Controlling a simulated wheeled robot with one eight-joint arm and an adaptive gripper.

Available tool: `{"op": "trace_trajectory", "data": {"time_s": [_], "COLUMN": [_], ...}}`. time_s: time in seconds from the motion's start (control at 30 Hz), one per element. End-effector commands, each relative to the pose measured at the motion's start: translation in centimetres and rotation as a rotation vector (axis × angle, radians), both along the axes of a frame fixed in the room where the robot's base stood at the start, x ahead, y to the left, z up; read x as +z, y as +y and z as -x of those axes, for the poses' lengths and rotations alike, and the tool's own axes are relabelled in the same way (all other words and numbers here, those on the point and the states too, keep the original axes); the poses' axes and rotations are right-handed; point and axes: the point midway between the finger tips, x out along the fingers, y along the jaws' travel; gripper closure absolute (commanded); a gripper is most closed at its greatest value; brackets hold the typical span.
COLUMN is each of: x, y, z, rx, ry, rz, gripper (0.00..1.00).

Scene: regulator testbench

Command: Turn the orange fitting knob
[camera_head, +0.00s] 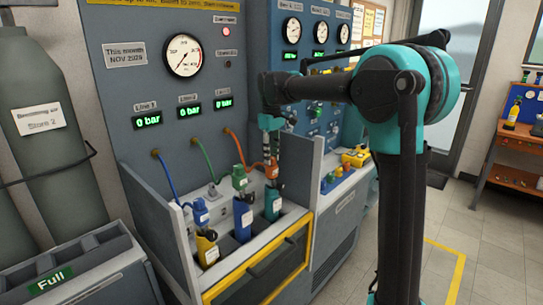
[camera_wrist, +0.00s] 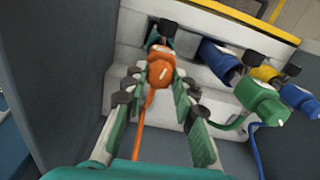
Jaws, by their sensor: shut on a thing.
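The orange fitting knob (camera_wrist: 161,72) sits on top of the teal cylinder, the rightmost of three in the bench trough. In the head view the orange fitting (camera_head: 271,170) shows just below my gripper (camera_head: 272,140), with the teal cylinder (camera_head: 272,203) under it. In the wrist view the fingers of my gripper (camera_wrist: 160,82) lie on both sides of the orange fitting and are shut on it. An orange hose (camera_wrist: 139,130) runs from the fitting between the fingers. The far side of the fitting is hidden.
A green fitting (camera_wrist: 262,100) on a blue cylinder (camera_wrist: 220,60) stands close to the right in the wrist view. A blue fitting (camera_head: 201,211) on a yellow cylinder stands farther left in the head view. The grey side wall (camera_wrist: 75,70) is close to my gripper. Three line displays (camera_head: 184,111) read 0 bar.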

Motion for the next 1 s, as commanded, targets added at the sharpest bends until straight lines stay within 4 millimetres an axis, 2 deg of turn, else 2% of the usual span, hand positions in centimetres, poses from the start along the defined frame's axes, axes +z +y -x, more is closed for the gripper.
{"op": "trace_trajectory", "data": {"time_s": [0.33,0.9,0.93,1.0], "x": [-0.02,-0.01,-0.01,-0.01], "y": [0.01,0.02,0.02,0.01], "z": [0.01,0.01,0.01,0.02], "rx": [0.149,0.178,0.178,0.178], "ry": [0.0,0.0,0.0,0.0], "rz": [0.0,0.0,0.0,0.0], "gripper": [1.0,1.0,0.71,0.62]}}
